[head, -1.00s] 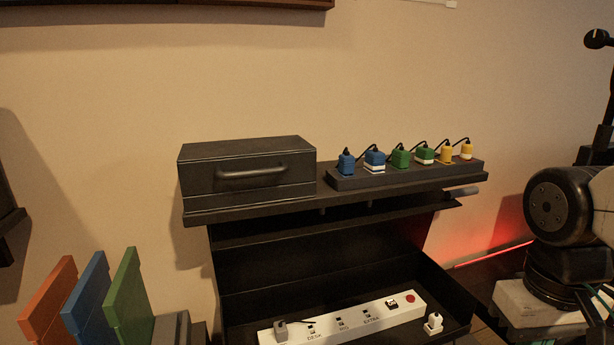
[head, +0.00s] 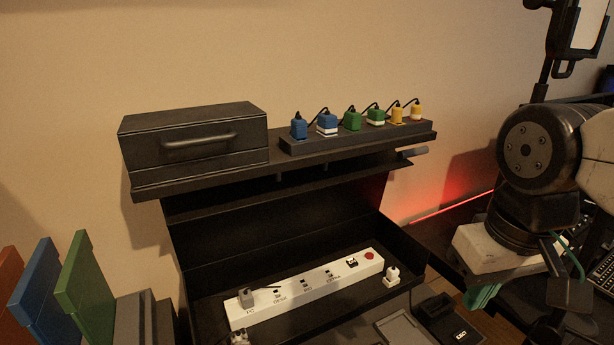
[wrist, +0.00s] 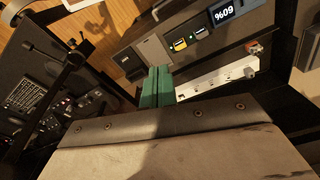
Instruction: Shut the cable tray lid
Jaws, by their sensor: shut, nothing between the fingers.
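The black cable tray (head: 412,262) is open under the shelf, with a white power strip (head: 305,290) lying in it. A dark panel (head: 275,235) stands up behind the strip, below a narrow ledge under the shelf. I cannot tell for sure whether this panel is the raised lid or the tray's back wall. The power strip also shows in the wrist view (wrist: 215,82). My gripper (wrist: 156,88) has green fingers, shut together and empty. In the head view its green fingers (head: 483,296) are right of the tray, apart from it.
A black box with a handle (head: 195,150) and a dark strip with several coloured plugs (head: 360,135) stand on the shelf. A grey rod (head: 413,152) sticks out at the shelf's right end. Upright coloured panels (head: 80,285) are at lower left. Small devices (head: 445,318) lie in front of the tray.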

